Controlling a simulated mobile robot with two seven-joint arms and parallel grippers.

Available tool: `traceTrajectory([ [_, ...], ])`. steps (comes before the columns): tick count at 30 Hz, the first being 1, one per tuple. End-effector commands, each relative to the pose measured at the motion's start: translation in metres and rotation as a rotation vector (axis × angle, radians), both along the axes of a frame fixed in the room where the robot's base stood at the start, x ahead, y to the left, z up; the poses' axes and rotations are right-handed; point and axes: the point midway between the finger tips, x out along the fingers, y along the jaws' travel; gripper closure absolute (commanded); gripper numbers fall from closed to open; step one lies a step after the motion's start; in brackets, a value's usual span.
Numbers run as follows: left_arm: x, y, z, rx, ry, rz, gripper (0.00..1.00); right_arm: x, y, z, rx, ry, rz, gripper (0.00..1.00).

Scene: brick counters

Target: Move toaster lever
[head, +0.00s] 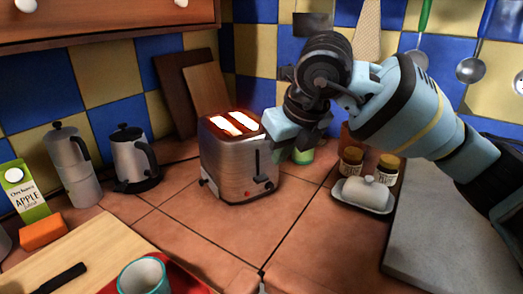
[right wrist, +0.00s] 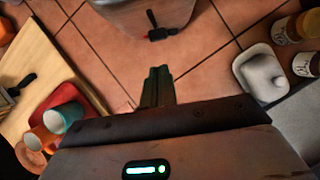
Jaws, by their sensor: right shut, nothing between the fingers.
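The silver toaster (head: 225,165) stands on the tiled counter with its two top slots glowing bright orange. Its front has a dark vertical slot, with the black lever (head: 261,179) at the slot's lower end. In the right wrist view the toaster (right wrist: 125,12) is cut off at the top edge, and its black lever (right wrist: 160,34) shows there. My right gripper (head: 282,153) is beside the toaster's right front in the head view. Its fingers (right wrist: 157,72) are shut and empty, apart from the lever in the right wrist view. My left gripper is not in view.
A kettle (head: 130,160), moka pot (head: 72,165) and juice carton (head: 24,190) stand left. A butter dish (head: 362,195) and jars (head: 351,162) stand right. A cutting board (head: 70,250) and teal cup (head: 143,276) are front left. Tiles before the toaster are clear.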

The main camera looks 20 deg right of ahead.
Motion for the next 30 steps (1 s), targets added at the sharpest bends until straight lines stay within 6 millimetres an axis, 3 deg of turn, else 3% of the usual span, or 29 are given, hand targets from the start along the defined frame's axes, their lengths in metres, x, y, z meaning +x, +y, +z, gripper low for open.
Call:
traceTrajectory([
  [6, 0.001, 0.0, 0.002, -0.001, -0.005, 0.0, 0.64, -0.009, -0.002, 0.018, 0.0, 0.0, 0.0, 1.0],
  [23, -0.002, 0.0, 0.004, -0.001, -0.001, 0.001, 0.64, -0.01, -0.002, 0.024, 0.0, -0.002, 0.0, 1.0],
  [26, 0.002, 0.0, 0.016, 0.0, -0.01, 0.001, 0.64, -0.012, -0.002, 0.043, -0.001, -0.017, 0.0, 1.0],
  [30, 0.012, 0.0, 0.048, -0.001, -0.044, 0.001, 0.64, -0.017, -0.002, 0.097, 0.0, -0.059, 0.0, 1.0],
])
